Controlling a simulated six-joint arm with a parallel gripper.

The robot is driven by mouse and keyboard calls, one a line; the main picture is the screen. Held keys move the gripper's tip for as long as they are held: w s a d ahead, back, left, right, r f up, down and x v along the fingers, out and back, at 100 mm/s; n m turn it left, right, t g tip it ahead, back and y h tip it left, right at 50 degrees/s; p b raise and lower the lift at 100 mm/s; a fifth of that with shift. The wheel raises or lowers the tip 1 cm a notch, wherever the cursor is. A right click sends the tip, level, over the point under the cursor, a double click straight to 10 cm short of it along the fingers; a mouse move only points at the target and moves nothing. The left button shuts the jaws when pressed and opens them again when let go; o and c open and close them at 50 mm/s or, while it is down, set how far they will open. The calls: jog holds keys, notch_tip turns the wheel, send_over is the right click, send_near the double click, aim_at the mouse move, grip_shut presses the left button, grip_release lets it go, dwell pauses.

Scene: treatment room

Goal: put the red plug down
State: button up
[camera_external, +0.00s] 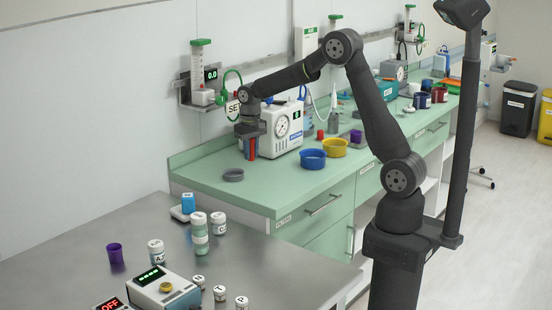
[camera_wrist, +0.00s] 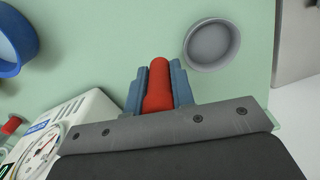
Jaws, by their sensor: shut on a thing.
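My gripper (camera_external: 249,150) is over the near left part of the green counter (camera_external: 200,172). It is shut on the red plug, which shows between the two blue-grey fingers in the wrist view (camera_wrist: 158,85). The plug appears to be held above the counter top; the exact gap is hard to tell. A grey round dish (camera_wrist: 212,45) lies on the counter beside the gripper; it also shows in the external view (camera_external: 233,175).
A white device with a dial (camera_external: 283,128) stands close behind the gripper. A blue bowl (camera_external: 312,159) and a yellow bowl (camera_external: 333,147) stand to the right. Another small red object (camera_external: 320,135) stands near them. Bare counter lies around the grey dish.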

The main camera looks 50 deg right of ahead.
jog(key=a+n, duration=0.1)
jog(key=a, duration=0.4)
jog(key=a+n, duration=0.2)
jog(key=a, duration=0.4)
jog(key=a+n, duration=0.2)
jog(key=a, duration=0.3)
jog(key=shift+a+f, duration=0.1)
jog(key=shift+a, duration=0.05)
jog(key=s+a+n, duration=0.5)
jog(key=s+a, duration=0.2)
jog(key=a, duration=0.6)
jog(key=s+a+n, duration=0.5)
jog(key=s+a, duration=0.3)
jog(key=a, duration=0.4)
jog(key=s+a+n, duration=0.4)
jog(key=s+a, duration=0.3)
jog(key=a, duration=0.6)
jog(key=shift+s+a+f+n, duration=0.3)
jog(key=shift+s+f+n, duration=0.05)
jog(key=shift+f+n, duration=0.1)
jog(key=shift+f, duration=4.8)
